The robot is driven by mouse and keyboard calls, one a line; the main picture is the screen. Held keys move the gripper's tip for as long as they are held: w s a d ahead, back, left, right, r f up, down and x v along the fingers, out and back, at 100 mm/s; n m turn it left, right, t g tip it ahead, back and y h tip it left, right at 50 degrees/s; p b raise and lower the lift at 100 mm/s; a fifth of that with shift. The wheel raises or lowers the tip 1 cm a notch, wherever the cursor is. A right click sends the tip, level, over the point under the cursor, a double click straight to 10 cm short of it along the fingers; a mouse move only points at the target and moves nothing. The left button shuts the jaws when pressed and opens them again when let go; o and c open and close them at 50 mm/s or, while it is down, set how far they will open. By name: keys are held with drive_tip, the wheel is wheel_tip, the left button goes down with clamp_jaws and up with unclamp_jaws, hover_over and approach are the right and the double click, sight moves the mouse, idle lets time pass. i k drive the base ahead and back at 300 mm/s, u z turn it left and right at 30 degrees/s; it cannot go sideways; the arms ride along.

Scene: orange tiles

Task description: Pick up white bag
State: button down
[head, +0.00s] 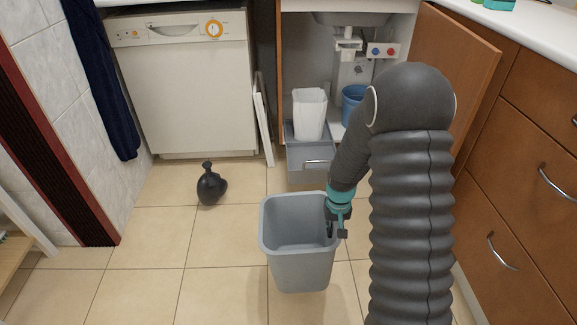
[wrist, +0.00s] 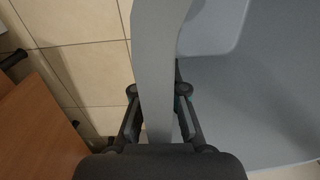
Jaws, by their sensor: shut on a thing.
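The white bag (head: 309,113) stands upright in the cabinet under the sink, above a grey pull-out container (head: 310,155). My gripper (head: 337,228) is well in front of it, lower and to the right, apart from it. The gripper is shut on the right-hand rim of a grey bin (head: 298,262). In the wrist view the bin's wall (wrist: 157,60) runs between the two fingers (wrist: 160,100). The bin is upright and looks empty. I cannot tell whether it touches the floor.
A black tied bag (head: 210,187) lies on the tiles at the left. A blue bucket (head: 353,104) stands beside the white bag. The open cabinet door (head: 455,75) and wooden drawers (head: 525,170) bound the right side. A white dishwasher (head: 185,90) is behind. The left floor is mostly clear.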

sight(309, 105)
drive_tip(key=u, duration=0.8)
drive_tip(key=i, duration=0.55)
drive_tip(key=z, duration=1.2)
